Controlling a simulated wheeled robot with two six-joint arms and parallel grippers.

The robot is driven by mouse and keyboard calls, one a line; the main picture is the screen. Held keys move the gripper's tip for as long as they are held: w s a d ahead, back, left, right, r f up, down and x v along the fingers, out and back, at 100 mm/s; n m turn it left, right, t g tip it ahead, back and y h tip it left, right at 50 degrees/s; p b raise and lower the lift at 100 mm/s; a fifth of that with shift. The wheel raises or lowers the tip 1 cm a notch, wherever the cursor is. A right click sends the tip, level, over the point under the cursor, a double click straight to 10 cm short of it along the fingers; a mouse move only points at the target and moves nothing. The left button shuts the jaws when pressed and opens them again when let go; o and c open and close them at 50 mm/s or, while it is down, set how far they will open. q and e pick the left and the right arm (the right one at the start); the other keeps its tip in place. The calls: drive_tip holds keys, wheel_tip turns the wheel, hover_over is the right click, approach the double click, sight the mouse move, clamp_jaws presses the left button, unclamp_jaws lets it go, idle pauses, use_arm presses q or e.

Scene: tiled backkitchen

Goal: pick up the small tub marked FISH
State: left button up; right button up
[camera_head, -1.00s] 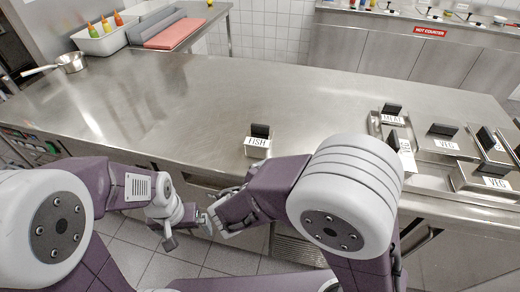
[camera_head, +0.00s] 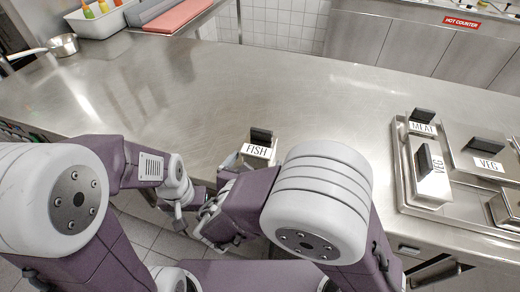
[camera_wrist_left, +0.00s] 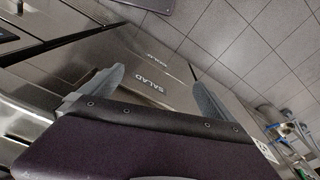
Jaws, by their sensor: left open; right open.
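The small tub marked FISH (camera_head: 257,149) stands upright near the front edge of the steel counter, with a white label and a dark block on its top. My right gripper (camera_head: 212,208) is just in front of and below the counter edge, left of the tub and apart from it; its arm hides part of the tub's lower side. My left gripper shows in the left wrist view (camera_wrist_left: 156,85), its two grey fingers spread with nothing between them. It points down past steel fronts marked SALAD (camera_wrist_left: 150,84). In the head view the left arm ends low, beside the right gripper.
On the counter (camera_head: 200,100) at right, a tray (camera_head: 399,165) holds tubs marked MEAT (camera_head: 423,128) and VEG (camera_head: 437,167). The middle is clear.

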sight(260, 141)
drive_tip(key=x, duration=0.5)
drive_tip(key=shift+w, duration=0.35)
drive_tip(key=shift+s+a+r, duration=0.1)
drive_tip(key=c, duration=1.7)
wheel_tip(260, 141, up, 5)
drive_tip(key=shift+f+p, duration=0.25)
drive_tip(key=shift+p, duration=0.2)
drive_tip(key=d+r, duration=0.6)
drive_tip(key=d, duration=0.5)
drive_tip(key=shift+s+d+r+p, duration=0.25)
drive_tip(key=shift+s+d+p, duration=0.1)
drive_tip(key=shift+s+p, duration=0.1)
